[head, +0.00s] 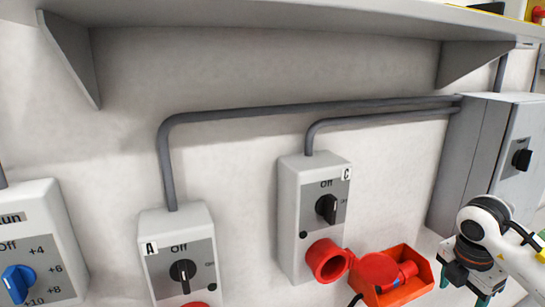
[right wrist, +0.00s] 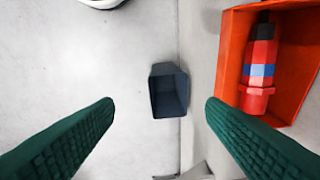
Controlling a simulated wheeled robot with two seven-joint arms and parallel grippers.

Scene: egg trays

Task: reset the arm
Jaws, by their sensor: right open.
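My right gripper (head: 464,288) is at the lower right of the head view, beside the orange bin and pointing down. In the right wrist view its two green ridged fingers (right wrist: 159,106) are spread wide with nothing between them that they touch. A small dark grey open box (right wrist: 169,92) lies below, in the gap between the fingers. My right arm comes in from the right edge. My left gripper is not in view.
An orange bin (head: 424,264) holds a red and blue plug (head: 404,273); it also shows in the right wrist view (right wrist: 230,75). Switch box C (head: 290,215) with an open red socket (head: 328,260), switch box A (head: 150,230) and a grey cabinet (head: 480,150) line the wall. A shelf (head: 250,14) runs above.

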